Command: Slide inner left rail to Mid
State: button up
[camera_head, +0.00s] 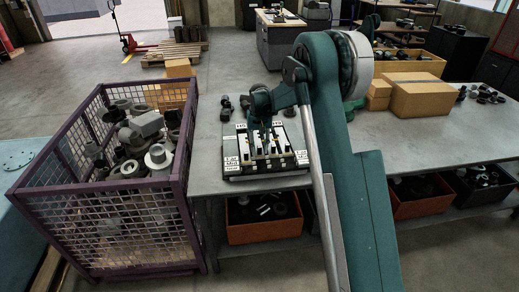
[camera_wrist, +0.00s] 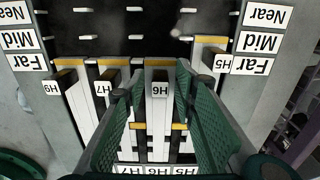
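The panel carries several parallel pale rails with gold ends, and Near, Mid and Far labels at both sides; the wrist view shows the labels upside down. The H6 rail (camera_wrist: 159,72), second from the right in the wrist view, has its gold end level with Far. The H5 rail (camera_wrist: 209,52) on its right has its gold end about level with Mid. My gripper (camera_wrist: 152,88) is open, its green fingers on either side of the H6 rail with a gap to each. In the head view my gripper (camera_head: 264,130) is above the panel (camera_head: 267,168), hiding part of the rails.
The panel rests on the grey workbench (camera_head: 345,160). A mesh crate of metal parts (camera_head: 85,225) stands left of the bench. Cardboard boxes (camera_head: 422,100) sit to the right behind my arm. Small dark parts lie behind the panel.

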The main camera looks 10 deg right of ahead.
jog(key=shift+c, duration=0.5)
grip_shut()
jog(key=shift+s, duration=0.1)
jog(key=shift+s+b, duration=0.55)
jog(key=shift+s, duration=1.1)
jog(key=shift+o, duration=0.5)
grip_release()
